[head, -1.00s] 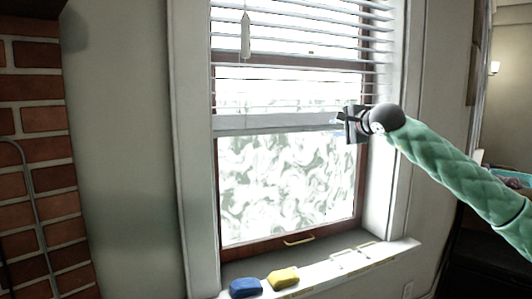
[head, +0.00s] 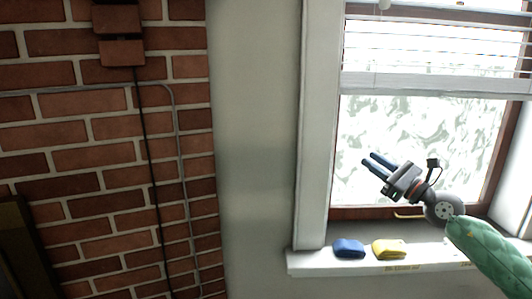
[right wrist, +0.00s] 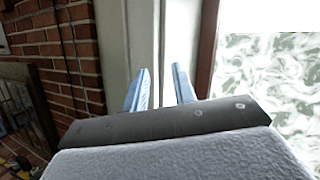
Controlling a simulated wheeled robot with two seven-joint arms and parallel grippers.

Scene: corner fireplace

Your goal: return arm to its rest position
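My right gripper (head: 373,166) is in front of the lower window pane in the head view, above the sill and pointing up to the left. Its two blue fingers are apart with nothing between them. In the right wrist view the open fingers (right wrist: 160,88) point toward the white window trim and grey wall. My green right arm (head: 490,255) comes in from the lower right. My left gripper is not in view.
White blinds (head: 435,55) cover the window's upper part. A brick wall (head: 100,180) with a cable and conduit stands at left. The grey wall between is bare.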

